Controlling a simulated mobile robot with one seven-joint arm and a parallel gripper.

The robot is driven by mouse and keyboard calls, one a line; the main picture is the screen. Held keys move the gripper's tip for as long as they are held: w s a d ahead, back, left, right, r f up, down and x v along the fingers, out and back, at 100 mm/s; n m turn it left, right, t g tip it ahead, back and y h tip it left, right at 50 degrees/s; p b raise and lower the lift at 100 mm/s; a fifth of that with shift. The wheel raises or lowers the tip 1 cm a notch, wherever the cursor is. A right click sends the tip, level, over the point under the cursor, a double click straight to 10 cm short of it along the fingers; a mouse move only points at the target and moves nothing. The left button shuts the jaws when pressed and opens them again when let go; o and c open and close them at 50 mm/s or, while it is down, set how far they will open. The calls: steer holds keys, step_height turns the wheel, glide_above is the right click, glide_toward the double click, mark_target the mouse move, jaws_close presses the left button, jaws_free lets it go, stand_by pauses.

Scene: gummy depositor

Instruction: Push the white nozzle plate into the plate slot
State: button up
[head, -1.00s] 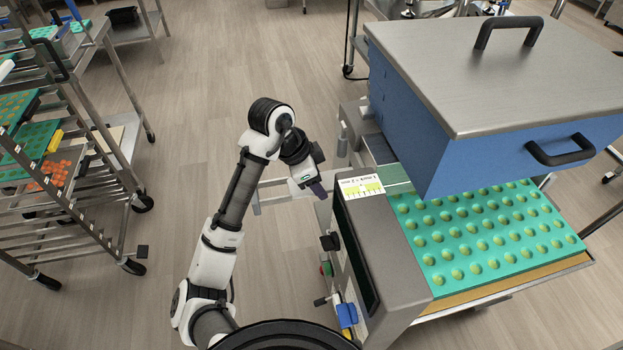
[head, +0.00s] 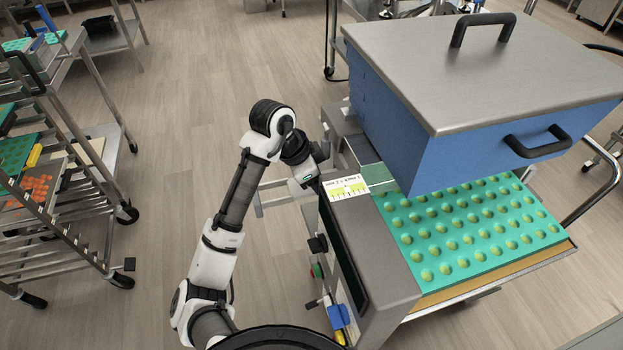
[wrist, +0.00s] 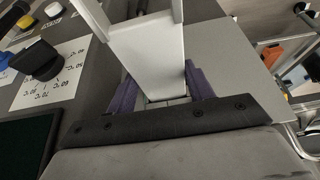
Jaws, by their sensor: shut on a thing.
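The white nozzle plate (wrist: 150,55) shows in the wrist view as a pale flat piece running from the top middle down between my fingers. My gripper (wrist: 160,92) has purple fingers, one on each side of the plate's near end, and is shut on it. In the head view my gripper (head: 319,187) is at the left side of the depositor, beside its label. The machine's edge partly hides the fingertips there, and I cannot make out the plate. The plate slot is not clearly visible, so I cannot tell how far in the plate is.
The depositor's blue hopper (head: 480,125) with a steel lid stands above a green mould tray (head: 470,228). A panel with a black knob (wrist: 36,62) lies close on the left in the wrist view. A tray rack (head: 60,200) stands at left; open floor lies between.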

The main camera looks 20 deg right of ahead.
steer(key=shift+d, duration=1.5)
steer(key=shift+r, duration=0.1)
steer(key=o, duration=1.5)
steer(key=b+v, duration=0.2)
steer(key=v, duration=1.2)
steer(key=shift+a, duration=0.15)
